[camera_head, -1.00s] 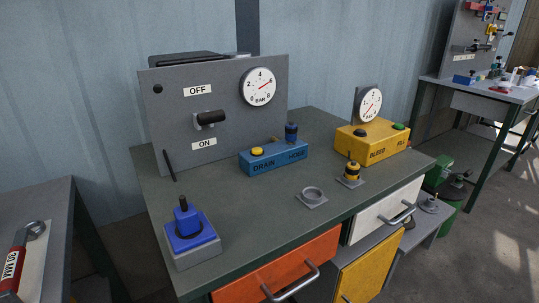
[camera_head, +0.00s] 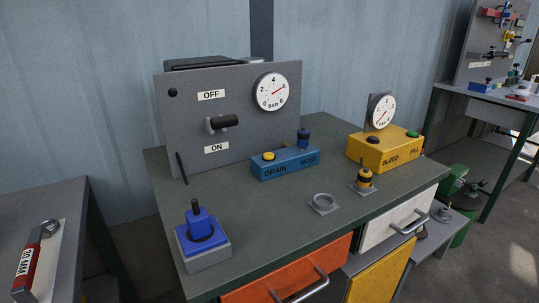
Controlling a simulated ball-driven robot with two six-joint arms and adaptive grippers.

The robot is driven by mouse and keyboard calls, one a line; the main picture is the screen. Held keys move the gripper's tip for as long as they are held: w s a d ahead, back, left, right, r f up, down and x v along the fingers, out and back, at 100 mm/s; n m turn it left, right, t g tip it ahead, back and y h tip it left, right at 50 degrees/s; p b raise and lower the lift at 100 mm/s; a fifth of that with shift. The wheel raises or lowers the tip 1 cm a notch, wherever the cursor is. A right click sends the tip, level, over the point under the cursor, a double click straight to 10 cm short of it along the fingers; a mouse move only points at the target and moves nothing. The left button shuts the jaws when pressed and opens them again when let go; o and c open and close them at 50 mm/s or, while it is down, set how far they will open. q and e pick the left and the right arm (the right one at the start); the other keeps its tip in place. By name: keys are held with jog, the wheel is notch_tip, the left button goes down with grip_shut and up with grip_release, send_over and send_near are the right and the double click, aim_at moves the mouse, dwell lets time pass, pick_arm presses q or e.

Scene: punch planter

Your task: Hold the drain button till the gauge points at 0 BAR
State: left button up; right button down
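The blue drain/hose box (camera_head: 285,164) sits on the bench in front of the grey panel. Its yellow button (camera_head: 268,156), above the DRAIN label, stands uncovered. A dark blue fitting (camera_head: 304,139) stands at the HOSE end. The round white BAR gauge (camera_head: 272,91) is on the panel's upper right; its red needle points up and right, near 6. A black lever handle (camera_head: 223,122) sticks out between the OFF and ON labels. Neither of my grippers is in view.
A yellow bleed/fill box (camera_head: 385,151) with its own gauge (camera_head: 382,111) stands to the right. A blue block with a knob (camera_head: 200,238), a grey ring (camera_head: 323,202) and a yellow-black fitting (camera_head: 365,180) stand nearer the front. The middle of the bench (camera_head: 255,215) is clear.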

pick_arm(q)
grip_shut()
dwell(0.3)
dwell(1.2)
